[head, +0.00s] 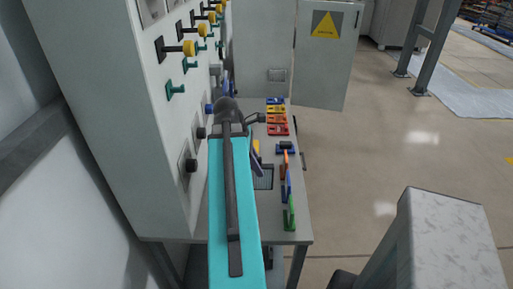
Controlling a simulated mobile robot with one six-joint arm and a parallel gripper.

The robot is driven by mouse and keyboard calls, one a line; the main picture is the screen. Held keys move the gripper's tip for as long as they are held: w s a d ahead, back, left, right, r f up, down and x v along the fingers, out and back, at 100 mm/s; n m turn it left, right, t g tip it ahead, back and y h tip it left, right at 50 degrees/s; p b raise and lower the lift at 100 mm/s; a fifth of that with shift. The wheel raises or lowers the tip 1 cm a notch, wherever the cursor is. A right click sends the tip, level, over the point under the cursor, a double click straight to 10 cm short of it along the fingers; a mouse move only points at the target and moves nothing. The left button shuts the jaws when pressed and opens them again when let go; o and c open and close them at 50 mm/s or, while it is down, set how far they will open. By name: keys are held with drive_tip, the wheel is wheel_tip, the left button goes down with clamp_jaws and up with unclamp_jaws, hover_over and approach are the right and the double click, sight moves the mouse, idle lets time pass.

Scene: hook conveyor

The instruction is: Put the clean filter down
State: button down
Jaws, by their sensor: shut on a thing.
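My cyan arm reaches out over the grey bench (301,226), beside the tall panel. My gripper (256,149) is mostly hidden behind the arm's far end, so its fingertips do not show clearly. A small yellow and purple-grey piece (257,163) shows at the arm's right edge, above the bench. It appears to be the filter in my shut gripper, but its outline is too small and covered to be sure. I cannot tell whether it touches the bench. A dark framed rectangle (264,178) lies in the bench top just below and right of it.
A grey panel (150,80) with yellow and green knobs rises close on the left. Blue, yellow, orange and red blocks (277,117) lie at the bench's far end. Tools with blue, orange and green handles (289,185) line its right side. A cabinet door (326,55) stands behind.

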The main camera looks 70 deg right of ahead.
drive_tip(key=shift+d, duration=0.1)
drive_tip(key=w+d+p, duration=0.2)
drive_tip(key=d, duration=0.5)
drive_tip(key=w+d+f+p, duration=0.1)
drive_tip(key=w+d+p, duration=0.1)
drive_tip(key=d, duration=0.6)
drive_tip(key=shift+w+f, duration=0.25)
drive_tip(key=shift+w, duration=0.25)
drive_tip(key=shift+f+p, duration=0.1)
drive_tip(key=shift+p, duration=0.2)
drive_tip(key=shift+f+p, duration=0.75)
drive_tip(key=shift+f, duration=0.9)
drive_tip(key=shift+f, duration=0.1)
drive_tip(key=c, duration=2)
unclamp_jaws()
drive_tip(key=shift+c, duration=0.2)
drive_tip(key=o, duration=0.4)
